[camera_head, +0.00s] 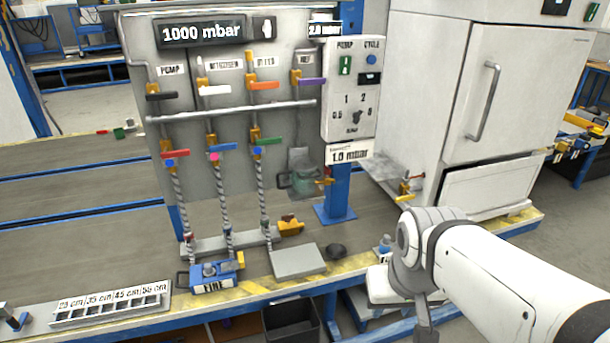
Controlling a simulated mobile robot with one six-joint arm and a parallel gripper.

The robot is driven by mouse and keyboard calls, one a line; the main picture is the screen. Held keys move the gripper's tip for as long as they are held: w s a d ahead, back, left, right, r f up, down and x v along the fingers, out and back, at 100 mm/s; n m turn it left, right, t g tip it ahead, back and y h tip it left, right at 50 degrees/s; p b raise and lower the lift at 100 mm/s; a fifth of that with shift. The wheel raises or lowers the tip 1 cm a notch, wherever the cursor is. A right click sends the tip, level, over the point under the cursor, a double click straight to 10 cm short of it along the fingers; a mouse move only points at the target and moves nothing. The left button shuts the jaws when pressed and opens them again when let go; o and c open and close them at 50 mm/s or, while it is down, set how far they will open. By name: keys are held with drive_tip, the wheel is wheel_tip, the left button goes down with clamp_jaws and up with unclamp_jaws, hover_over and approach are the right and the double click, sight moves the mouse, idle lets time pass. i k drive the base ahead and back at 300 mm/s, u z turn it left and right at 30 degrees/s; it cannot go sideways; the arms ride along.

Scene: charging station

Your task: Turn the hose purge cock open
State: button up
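The panel (285,135) carries two rows of brass cocks with coloured levers. The upper row has black (160,96), white (214,90), orange (264,85) and purple (311,81) levers. The lower row, above braided hoses, has red (175,153), blue (222,149) and green (269,141) levers. A small brass cock with a red part (325,182) sits beside a glass vessel. No readable label tells me which is the hose purge cock. My gripper (425,325) is at the bottom, right of the panel and apart from it; its fingers are unclear.
A blue block (212,277) sits at the hoses' lower ends. A white cabinet (520,100) stands at right. A labelled rack (110,308) is at front left. The bench's left side is mostly clear.

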sight(287, 219)
drive_tip(key=z, duration=0.1)
drive_tip(key=i, duration=1)
drive_tip(key=u, duration=0.3)
